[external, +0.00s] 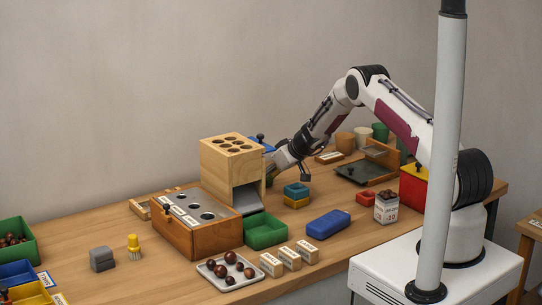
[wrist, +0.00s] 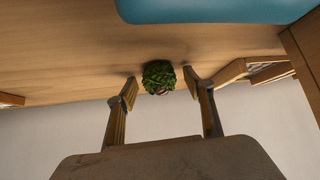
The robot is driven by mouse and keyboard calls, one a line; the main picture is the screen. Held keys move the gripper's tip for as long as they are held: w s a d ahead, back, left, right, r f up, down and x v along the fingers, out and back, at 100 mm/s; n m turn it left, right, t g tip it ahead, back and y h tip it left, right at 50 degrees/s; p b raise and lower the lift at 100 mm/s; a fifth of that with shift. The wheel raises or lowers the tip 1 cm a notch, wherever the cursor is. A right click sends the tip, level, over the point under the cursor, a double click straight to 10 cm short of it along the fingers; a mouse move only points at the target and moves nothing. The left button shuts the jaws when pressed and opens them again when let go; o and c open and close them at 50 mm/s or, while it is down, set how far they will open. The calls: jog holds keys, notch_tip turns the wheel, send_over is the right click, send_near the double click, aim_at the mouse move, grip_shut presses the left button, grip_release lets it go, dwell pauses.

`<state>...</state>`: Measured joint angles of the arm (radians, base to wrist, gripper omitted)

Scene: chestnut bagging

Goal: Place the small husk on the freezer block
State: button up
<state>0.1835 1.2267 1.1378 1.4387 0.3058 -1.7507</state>
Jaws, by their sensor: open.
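The small husk (wrist: 158,77), green and spiky with a bit of reddish brown at its lower edge, sits on the wooden table in the wrist view. My gripper (wrist: 160,83) is open, with one fingertip on each side of the husk and a narrow gap to each. In the external view my gripper (external: 271,168) is low behind the wooden tower box, which hides part of it; I cannot make out the husk clearly there. A blue block (external: 328,223), which looks like the freezer block, lies flat on the table at the front, right of the green tray.
The wooden tower box (external: 231,170) stands left of my gripper. Teal and yellow pieces (external: 296,190) are stacked to its right. The green tray (external: 266,231), a plate of chestnuts (external: 203,271) and labelled blocks (external: 290,258) are at the front. A teal surface (wrist: 215,8) tops the wrist view.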

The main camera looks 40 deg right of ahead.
dwell(0.4)
jog(key=c, duration=1.2)
jog(key=shift+r, duration=0.2)
jog(key=shift+r, duration=4.8)
